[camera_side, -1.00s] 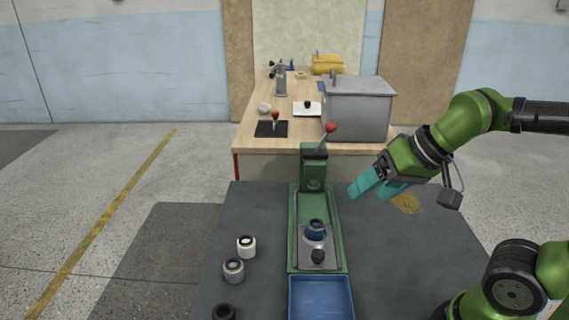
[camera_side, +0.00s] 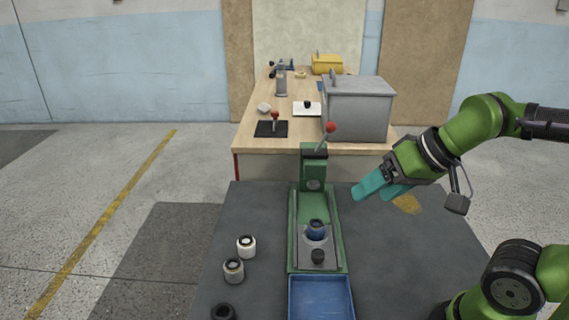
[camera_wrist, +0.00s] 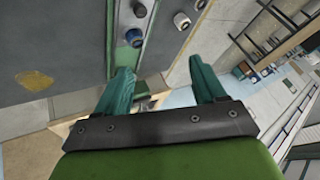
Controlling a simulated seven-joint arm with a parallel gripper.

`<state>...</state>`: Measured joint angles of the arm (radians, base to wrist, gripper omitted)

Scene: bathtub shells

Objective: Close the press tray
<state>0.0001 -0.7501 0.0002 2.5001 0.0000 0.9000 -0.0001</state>
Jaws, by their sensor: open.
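The green press (camera_side: 313,168) stands on the dark table, with a red-knobbed lever (camera_side: 330,127) rising at its top right. Its grey sliding tray (camera_side: 317,247) is out toward the front of the green bed. A blue part (camera_side: 316,229) sits on the tray, and a black knob (camera_side: 318,256) is at the tray's front. My gripper (camera_side: 374,193) is open and empty, to the right of the press and apart from it. In the wrist view, the two teal fingers (camera_wrist: 165,88) are spread, with part of the press (camera_wrist: 128,45) beyond them.
A blue bin (camera_side: 321,298) adjoins the front of the press bed. White-and-dark cylindrical parts (camera_side: 246,246) stand left of the press. Behind, a wooden table (camera_side: 255,146) holds a grey box (camera_side: 357,112). The dark table right of the press is largely clear.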

